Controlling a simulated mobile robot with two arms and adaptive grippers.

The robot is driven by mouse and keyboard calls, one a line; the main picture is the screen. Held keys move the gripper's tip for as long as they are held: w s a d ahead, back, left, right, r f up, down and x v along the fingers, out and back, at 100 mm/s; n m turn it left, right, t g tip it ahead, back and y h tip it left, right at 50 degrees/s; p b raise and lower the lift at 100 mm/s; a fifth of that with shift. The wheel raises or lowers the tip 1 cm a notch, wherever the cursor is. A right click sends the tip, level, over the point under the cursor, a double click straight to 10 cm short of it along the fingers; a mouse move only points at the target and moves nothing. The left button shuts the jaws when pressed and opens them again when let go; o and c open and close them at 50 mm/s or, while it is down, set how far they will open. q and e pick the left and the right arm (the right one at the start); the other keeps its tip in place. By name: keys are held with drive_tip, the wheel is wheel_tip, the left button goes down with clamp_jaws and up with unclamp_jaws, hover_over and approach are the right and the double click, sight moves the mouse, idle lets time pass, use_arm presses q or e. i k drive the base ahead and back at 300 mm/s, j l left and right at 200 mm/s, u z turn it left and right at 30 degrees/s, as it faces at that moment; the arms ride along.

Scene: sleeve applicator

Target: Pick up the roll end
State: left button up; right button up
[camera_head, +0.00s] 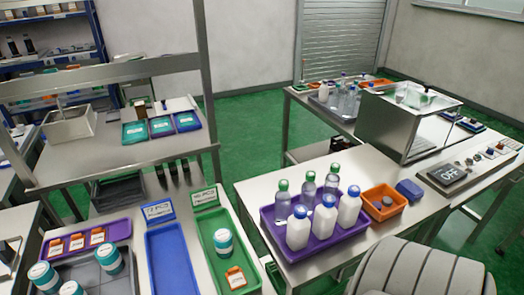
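No loose roll end can be made out. Teal-and-white rolls or tubs stand at the lower left, one (108,258) on a grey tray (88,270) and another (223,242) in a green tray (208,222). An orange tag-like piece (236,278) lies in the green tray below the latter. At this size I cannot tell whether these are sleeve rolls. Neither of my grippers is in view.
A purple tray (272,232) of bottles and an orange bin (386,198) sit on the right table. Behind them stands a metal box machine (385,125) beside a panel reading OFF (455,174). The blue tray (170,262) looks empty. Green floor (255,150) shows between the benches.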

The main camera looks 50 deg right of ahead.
sight(224, 245)
drive_tip(key=z, duration=1.15)
drive_tip(key=l+u, duration=0.1)
drive_tip(key=l, duration=0.1)
